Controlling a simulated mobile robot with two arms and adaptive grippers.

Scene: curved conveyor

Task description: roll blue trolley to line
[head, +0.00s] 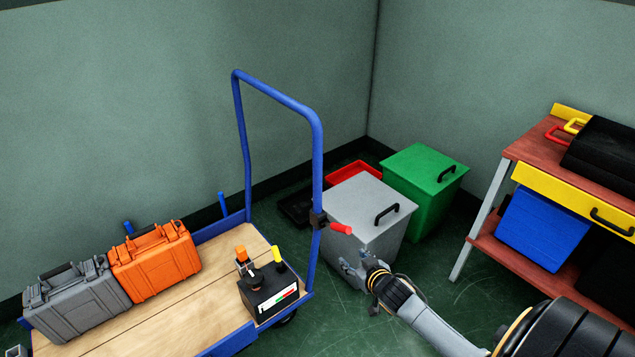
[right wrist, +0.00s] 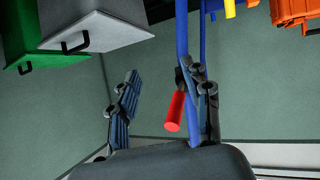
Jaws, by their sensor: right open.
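The blue trolley has a tall blue push-handle (head: 318,160) and a wooden deck (head: 190,285). A red grip (head: 341,229) sticks out from a black clamp on its right post; it also shows in the right wrist view (right wrist: 175,111). My right gripper (head: 352,264) is open just below and right of the red grip in the head view. In the right wrist view my right gripper (right wrist: 162,100) has its fingers spread, with the red grip between them, nearer the right finger. Whether they touch, I cannot tell. My left gripper is not in view. No line is clearly seen.
On the deck are a grey case (head: 78,300), an orange case (head: 156,262) and a black control box (head: 270,290). A grey bin (head: 365,205) and a green bin (head: 425,180) stand behind my right gripper. A workbench (head: 490,220) is at right. Walls close the corner.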

